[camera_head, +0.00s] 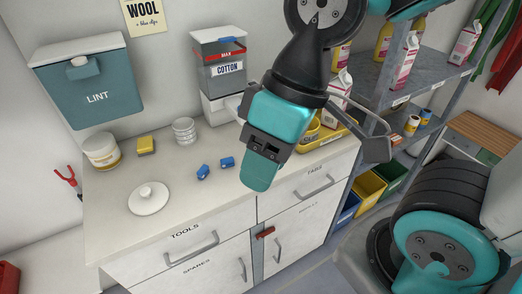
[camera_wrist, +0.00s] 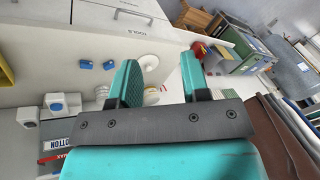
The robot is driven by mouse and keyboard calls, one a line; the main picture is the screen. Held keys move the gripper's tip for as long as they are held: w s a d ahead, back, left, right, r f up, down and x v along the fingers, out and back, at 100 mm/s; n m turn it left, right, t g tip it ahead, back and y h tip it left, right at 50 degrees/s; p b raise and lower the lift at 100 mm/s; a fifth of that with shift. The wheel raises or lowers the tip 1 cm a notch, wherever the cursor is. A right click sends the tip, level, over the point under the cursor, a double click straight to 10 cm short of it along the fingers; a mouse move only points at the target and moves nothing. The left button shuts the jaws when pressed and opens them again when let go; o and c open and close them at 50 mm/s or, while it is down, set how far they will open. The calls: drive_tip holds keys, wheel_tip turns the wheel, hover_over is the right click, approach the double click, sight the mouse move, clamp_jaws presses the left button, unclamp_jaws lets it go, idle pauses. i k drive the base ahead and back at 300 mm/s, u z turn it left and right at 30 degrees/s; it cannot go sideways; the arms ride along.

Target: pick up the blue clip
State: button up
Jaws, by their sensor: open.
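Two small blue clips lie close together on the pale counter; the left one (camera_head: 203,172) and the right one (camera_head: 227,162) are both in the head view. They also show as two blue spots in the wrist view, the one blue clip (camera_wrist: 86,64) beside the other (camera_wrist: 109,65), left of my fingers. My gripper (camera_head: 262,170) is above the counter, to the right of both clips and apart from them. In the wrist view its teal fingers (camera_wrist: 160,78) are spread with nothing held between them.
On the counter (camera_head: 180,215) are a yellow block (camera_head: 146,145), a glass jar (camera_head: 184,131), a white round lid (camera_head: 149,199) and a tub (camera_head: 101,152). A COTTON container (camera_head: 222,75) stands behind. A yellow tray (camera_head: 318,138) with bottles is at right.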

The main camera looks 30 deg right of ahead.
sight(227, 162)
drive_tip(key=z, duration=0.1)
drive_tip(key=i, duration=0.2)
drive_tip(key=z, duration=2.2)
drive_tip(key=k, duration=0.8)
drive_tip(key=u, duration=1.75)
drive_tip(key=i, duration=0.5)
drive_tip(key=z, duration=0.05)
